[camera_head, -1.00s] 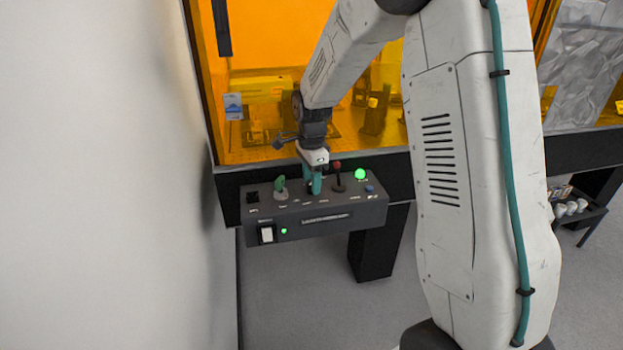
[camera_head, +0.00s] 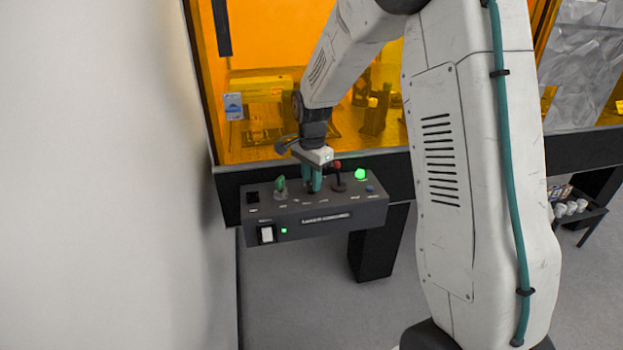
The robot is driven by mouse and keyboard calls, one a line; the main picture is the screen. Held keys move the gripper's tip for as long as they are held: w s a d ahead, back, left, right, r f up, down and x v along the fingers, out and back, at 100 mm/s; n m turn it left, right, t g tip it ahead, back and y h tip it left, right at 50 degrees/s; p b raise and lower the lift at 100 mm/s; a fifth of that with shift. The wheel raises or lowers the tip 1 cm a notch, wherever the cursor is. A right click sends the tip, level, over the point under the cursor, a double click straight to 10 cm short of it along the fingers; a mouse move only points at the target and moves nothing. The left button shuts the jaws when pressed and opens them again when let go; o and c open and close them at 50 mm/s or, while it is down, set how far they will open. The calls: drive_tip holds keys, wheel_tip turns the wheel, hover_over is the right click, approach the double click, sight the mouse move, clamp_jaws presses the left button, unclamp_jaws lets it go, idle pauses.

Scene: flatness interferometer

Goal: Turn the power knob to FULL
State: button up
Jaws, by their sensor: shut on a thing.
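The grey control box (camera_head: 300,212) hangs on the front of the dark bench edge, left of centre. My gripper (camera_head: 313,186) points down at the middle of its top face, with its teal fingers shut on the power knob. The knob is hidden between the fingers, and its pointer cannot be seen. The small labels around it are too blurred to read.
A white rocker switch (camera_head: 267,234) sits on the front. Orange panels (camera_head: 290,40) stand behind.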

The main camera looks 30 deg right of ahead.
drive_tip(key=n, duration=0.5)
drive_tip(key=shift+n, duration=2.5)
drive_tip(key=o, duration=1)
wheel_tip(320, 180, up, 8)
drive_tip(key=shift+f, duration=0.1)
